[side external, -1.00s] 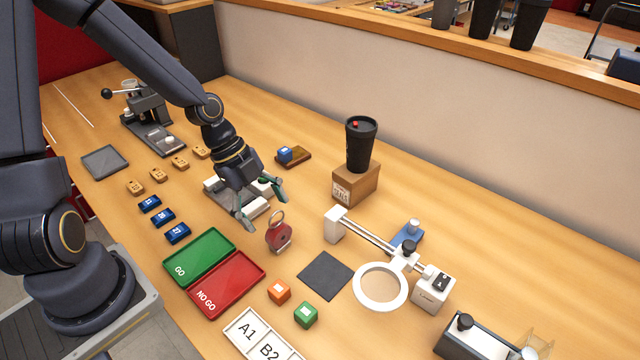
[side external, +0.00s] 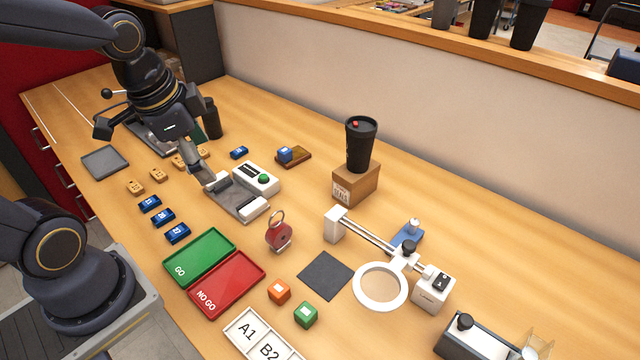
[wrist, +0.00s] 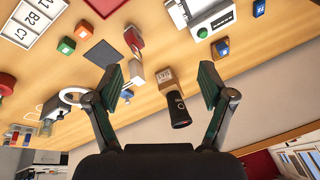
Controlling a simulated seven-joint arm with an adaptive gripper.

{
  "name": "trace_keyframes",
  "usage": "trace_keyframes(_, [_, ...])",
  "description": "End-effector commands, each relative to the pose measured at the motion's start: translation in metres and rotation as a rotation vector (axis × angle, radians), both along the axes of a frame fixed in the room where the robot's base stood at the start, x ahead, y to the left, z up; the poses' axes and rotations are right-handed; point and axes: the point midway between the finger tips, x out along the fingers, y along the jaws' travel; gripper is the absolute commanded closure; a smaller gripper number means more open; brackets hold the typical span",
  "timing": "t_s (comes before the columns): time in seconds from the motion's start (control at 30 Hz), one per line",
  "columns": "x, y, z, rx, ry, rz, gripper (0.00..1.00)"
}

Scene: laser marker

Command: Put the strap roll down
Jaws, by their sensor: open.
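My gripper (side external: 150,146) is raised toward the back left, well apart from the roll, and tilted outward. In the wrist view my gripper (wrist: 160,78) has its fingers wide apart, with nothing held between them.
A GO tray (side external: 200,256) and NO GO tray (side external: 227,285) lie left of the roll. A white-and-grey device with a green button (side external: 262,180) is behind it. A dark square mat (side external: 326,275) and a black tumbler on a box (side external: 361,145) are to the right.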

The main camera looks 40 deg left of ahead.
Motion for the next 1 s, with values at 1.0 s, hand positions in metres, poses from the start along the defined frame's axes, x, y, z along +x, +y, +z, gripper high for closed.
trace_keyframes(1.0, [-0.038, -0.001, 0.046, -0.262, -0.196, 0.453, 0.19])
